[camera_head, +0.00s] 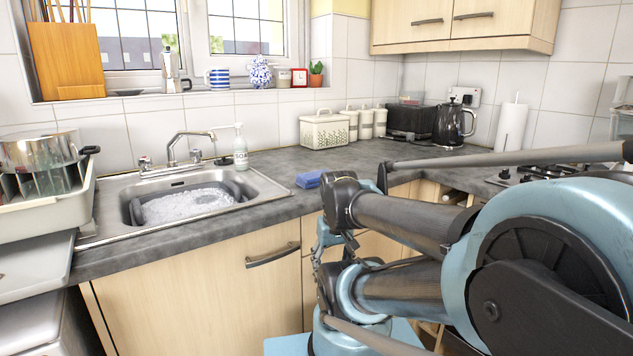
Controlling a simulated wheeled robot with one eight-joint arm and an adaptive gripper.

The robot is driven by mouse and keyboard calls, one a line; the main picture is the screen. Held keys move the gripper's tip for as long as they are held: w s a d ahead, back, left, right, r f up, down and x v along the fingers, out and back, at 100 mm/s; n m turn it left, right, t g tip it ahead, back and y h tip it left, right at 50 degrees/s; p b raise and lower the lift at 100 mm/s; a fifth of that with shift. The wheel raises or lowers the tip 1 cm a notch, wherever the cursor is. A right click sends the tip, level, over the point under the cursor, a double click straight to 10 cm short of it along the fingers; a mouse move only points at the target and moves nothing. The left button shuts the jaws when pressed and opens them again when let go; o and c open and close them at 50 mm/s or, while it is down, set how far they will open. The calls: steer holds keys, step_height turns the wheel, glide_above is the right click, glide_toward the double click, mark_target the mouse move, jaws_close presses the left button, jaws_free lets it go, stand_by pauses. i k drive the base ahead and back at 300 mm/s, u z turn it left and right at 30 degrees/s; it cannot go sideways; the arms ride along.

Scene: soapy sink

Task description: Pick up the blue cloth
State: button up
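The blue cloth (308,180) lies as a small, flat, folded-looking bundle on the dark worktop, to the right of the sink and near the front edge. My arm fills the right foreground, and its dark joint stands just right of the cloth in the picture. Nothing is seen holding the cloth.
The steel sink (266,188) holds a basin of suds (188,204). A soap bottle (240,150) stands behind it. A cream bread bin (324,131), canisters (366,124) and a kettle (452,124) line the back. A dish rack (42,212) stands left. The worktop (350,160) behind the cloth is clear.

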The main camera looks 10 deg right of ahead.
mark_target(307, 181)
steer(key=u, duration=0.2)
steer(key=k, duration=1.35)
steer(key=z, duration=0.5)
steer(key=i, duration=1)
